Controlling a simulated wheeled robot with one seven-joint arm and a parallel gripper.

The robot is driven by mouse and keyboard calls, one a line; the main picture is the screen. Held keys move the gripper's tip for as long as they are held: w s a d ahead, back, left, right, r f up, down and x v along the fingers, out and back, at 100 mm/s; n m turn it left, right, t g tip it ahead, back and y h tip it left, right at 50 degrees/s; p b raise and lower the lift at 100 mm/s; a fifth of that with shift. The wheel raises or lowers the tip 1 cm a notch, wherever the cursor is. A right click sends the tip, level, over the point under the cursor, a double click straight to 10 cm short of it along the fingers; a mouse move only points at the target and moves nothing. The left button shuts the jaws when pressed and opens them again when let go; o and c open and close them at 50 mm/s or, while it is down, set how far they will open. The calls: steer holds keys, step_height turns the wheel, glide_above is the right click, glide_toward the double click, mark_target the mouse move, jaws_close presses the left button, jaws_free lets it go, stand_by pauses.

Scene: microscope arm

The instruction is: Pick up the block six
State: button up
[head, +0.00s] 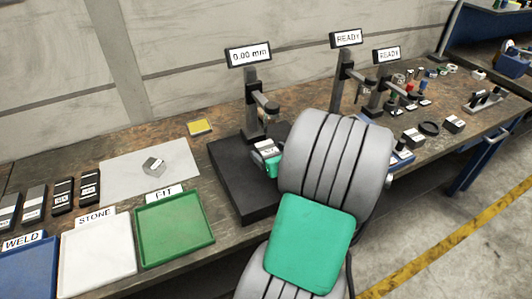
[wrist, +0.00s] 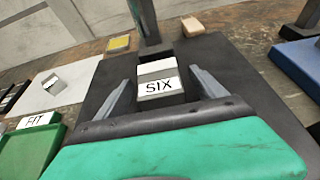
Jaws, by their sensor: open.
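The block six (wrist: 157,86) is a light grey block with a white label reading SIX. In the wrist view it sits on the black base plate (wrist: 205,52) of a measuring stand, in front of its post. My gripper (wrist: 160,77) is open, with one finger to the left of the block and one to the right. Gaps show between the block and both fingers. In the head view my gripper (head: 268,160) is over the same black base (head: 232,180), largely hidden behind my grey and green arm. The block's lower part is hard to make out.
The stand's display (head: 248,54) reads 0.00 mm. To the left are a grey block on a pale sheet (head: 125,178), a green FIT tray (head: 175,230), a white STONE tray (head: 97,262) and a blue WELD tray (head: 28,275). More stands (head: 345,85) are to the right.

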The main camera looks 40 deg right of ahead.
steer(key=shift+x, duration=0.85)
steer(key=shift+a, duration=0.1)
jaws_close()
steer(key=shift+r, duration=0.25)
